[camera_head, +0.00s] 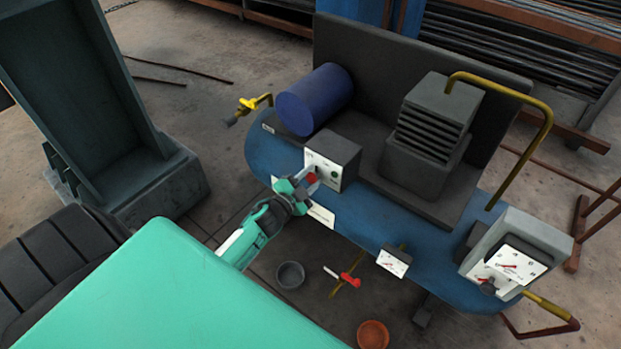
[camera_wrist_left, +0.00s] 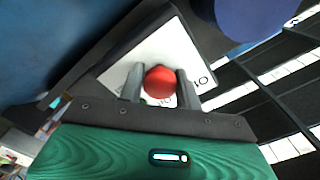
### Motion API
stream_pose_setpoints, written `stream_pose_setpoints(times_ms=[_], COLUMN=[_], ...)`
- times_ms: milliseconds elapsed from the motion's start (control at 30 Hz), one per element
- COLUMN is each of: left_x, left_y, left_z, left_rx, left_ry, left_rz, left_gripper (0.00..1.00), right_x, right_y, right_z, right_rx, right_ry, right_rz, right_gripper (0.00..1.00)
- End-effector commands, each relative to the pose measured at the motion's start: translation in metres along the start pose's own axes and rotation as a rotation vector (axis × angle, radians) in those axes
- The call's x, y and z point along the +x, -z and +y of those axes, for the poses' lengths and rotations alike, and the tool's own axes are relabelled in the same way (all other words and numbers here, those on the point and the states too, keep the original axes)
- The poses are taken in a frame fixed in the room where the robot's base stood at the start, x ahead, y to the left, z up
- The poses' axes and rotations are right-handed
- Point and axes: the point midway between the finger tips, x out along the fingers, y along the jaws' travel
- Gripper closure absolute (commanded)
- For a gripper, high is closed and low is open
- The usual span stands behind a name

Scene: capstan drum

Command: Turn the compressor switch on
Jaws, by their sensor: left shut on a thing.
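The compressor switch is a dark box (camera_head: 345,152) with a white front plate, on the blue tank (camera_head: 390,225). A red knob (camera_head: 311,178) sticks out from the plate. My left gripper (camera_head: 304,184) reaches the plate from the lower left. In the left wrist view the round red knob (camera_wrist_left: 160,80) lies between the two grey fingers, which are shut on it. The white plate (camera_wrist_left: 150,50) shows behind it with partly hidden dark marks near the right finger. The knob's stem is hidden. My right gripper is not in view.
A blue cylinder (camera_head: 315,100) and a finned grey compressor block (camera_head: 430,135) sit on the tank. A gauge box (camera_head: 515,255) stands at the right end. A red-handled valve (camera_head: 348,279), a grey cup (camera_head: 290,274) and an orange bowl (camera_head: 373,334) are below.

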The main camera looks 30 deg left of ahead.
Motion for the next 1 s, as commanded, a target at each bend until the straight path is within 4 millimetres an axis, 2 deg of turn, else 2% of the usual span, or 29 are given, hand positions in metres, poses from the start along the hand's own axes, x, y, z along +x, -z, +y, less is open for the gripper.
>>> stream_pose_setpoints(times_ms=[367,600,767,1000], left_x=[0.0,0.0,0.0,0.0], left_y=[-0.001,-0.001,-0.001,0.0], left_z=[0.001,0.001,0.001,0.001], left_rx=[0.355,0.552,0.653,0.745], left_ry=[0.0,0.0,-0.001,-0.001], left_rz=[0.0,0.0,0.0,0.001], left_gripper=[0.88,0.88,0.88,0.88], right_x=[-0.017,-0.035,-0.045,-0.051], right_y=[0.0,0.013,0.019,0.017], right_z=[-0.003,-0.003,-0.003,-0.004], right_rx=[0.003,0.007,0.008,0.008], right_ry=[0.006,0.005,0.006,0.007], right_rz=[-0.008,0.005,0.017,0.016], right_gripper=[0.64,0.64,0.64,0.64])
